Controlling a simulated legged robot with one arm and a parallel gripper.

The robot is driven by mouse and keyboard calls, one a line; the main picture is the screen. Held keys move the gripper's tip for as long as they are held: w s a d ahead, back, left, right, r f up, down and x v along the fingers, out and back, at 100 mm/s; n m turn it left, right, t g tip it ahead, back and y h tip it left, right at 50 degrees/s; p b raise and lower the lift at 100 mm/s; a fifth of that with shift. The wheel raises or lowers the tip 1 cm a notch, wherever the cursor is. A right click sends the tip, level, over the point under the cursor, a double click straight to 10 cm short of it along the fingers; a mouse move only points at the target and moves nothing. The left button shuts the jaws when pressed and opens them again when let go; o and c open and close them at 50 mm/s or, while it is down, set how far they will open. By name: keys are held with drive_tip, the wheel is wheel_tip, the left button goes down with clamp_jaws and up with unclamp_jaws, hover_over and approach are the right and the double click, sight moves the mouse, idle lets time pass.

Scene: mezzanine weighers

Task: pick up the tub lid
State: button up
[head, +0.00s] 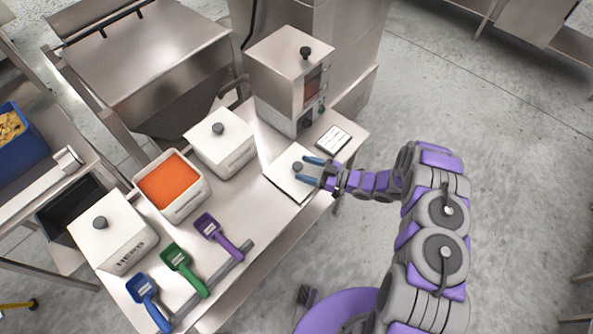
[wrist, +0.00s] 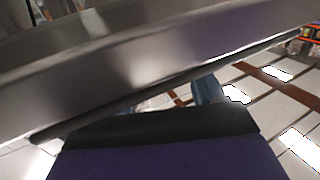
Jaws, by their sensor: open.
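The tub lid (head: 285,182) is a flat white square with a dark round knob (head: 297,167). It lies on the steel table near its right edge, in front of the boxy steel machine. My gripper (head: 308,170) reaches in from the right, low over the lid. Its two blue fingers are apart, with their tips beside the knob; I cannot tell if they touch it. In the wrist view a blue finger (wrist: 207,90) shows partly behind a dark edge. The lid cannot be made out there.
The orange-filled open tub (head: 170,186) stands between two lidded white tubs (head: 225,150) (head: 115,240). Blue, green and purple scoops (head: 213,232) lie along the table's front. Open floor lies right.

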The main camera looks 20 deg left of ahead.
sight(297, 165)
drive_tip(key=shift+w+a+f, duration=0.1)
drive_tip(key=shift+a+f, duration=0.05)
drive_tip(key=shift+a, duration=0.4)
drive_tip(key=shift+w+a+f, duration=0.1)
drive_tip(key=shift+a, duration=1.15)
drive_tip(key=c, duration=1.1)
